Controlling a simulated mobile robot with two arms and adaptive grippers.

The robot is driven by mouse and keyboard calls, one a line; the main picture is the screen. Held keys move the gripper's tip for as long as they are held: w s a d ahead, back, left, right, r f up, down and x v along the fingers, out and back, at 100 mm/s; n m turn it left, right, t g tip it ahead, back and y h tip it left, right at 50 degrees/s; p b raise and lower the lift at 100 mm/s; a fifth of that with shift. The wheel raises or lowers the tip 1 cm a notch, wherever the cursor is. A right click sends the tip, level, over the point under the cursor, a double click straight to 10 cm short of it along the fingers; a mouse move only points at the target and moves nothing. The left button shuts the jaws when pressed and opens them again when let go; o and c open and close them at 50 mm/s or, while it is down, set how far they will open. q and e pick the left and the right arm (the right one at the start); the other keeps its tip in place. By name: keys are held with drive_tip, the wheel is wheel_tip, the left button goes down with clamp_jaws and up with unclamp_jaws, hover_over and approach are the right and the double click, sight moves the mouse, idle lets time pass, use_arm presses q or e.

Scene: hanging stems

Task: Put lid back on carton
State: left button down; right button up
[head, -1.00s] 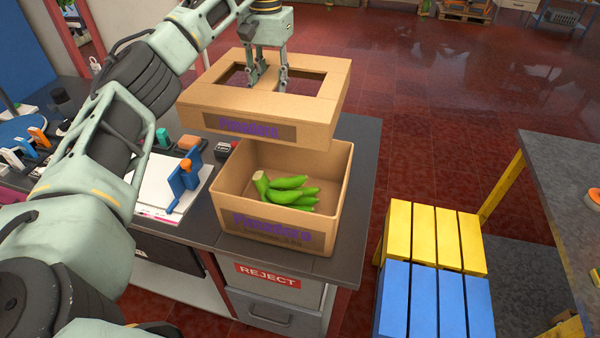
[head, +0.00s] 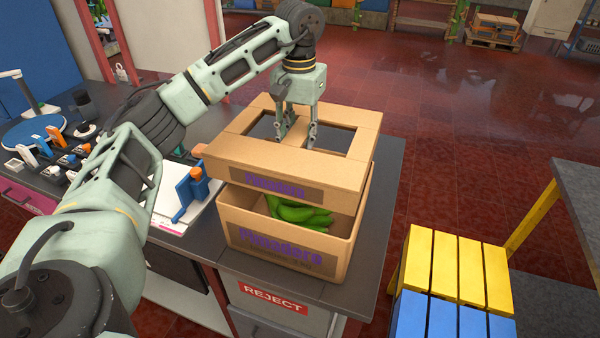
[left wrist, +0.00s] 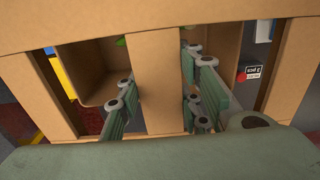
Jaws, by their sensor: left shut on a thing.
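The carton (head: 290,250) stands open on the dark bench top, with green bananas (head: 298,212) inside. The cardboard lid (head: 270,183) hangs just above the carton, with a gap showing at the front. It looks slightly turned relative to the carton. My left gripper (head: 297,143) is shut on the lid's middle strip, between its two openings. In the left wrist view the fingers (left wrist: 157,100) sit on either side of that strip (left wrist: 156,75), and the carton's inner wall (left wrist: 90,70) shows through the openings. My right gripper is not in view.
A clipboard with papers and a blue holder (head: 190,193) lies left of the carton. Small tools and a round blue stand (head: 33,130) are farther left on the bench. Yellow and blue slatted crates (head: 455,275) stand to the right. Open red floor lies behind.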

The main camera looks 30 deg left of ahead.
sight(300, 145)
use_arm(q)
drive_tip(key=s+d+f, duration=0.1)
drive_tip(key=s+d+f+p, duration=0.1)
drive_tip(key=s, duration=0.1)
drive_tip(key=shift+s+d+f, duration=0.1)
drive_tip(key=shift+d+f, duration=0.1)
drive_tip(key=shift+d, duration=0.05)
drive_tip(key=shift+s+d+f, duration=0.25)
drive_tip(key=shift+s+d, duration=0.05)
drive_tip(key=shift+s, duration=0.1)
wheel_tip(300, 145, down, 4)
drive_tip(key=shift+f+p, duration=0.1)
drive_tip(key=shift+p, duration=0.75)
drive_tip(key=shift+f+b, duration=0.6)
drive_tip(key=shift+b, duration=0.05)
drive_tip(key=c, duration=1.2)
unclamp_jaws()
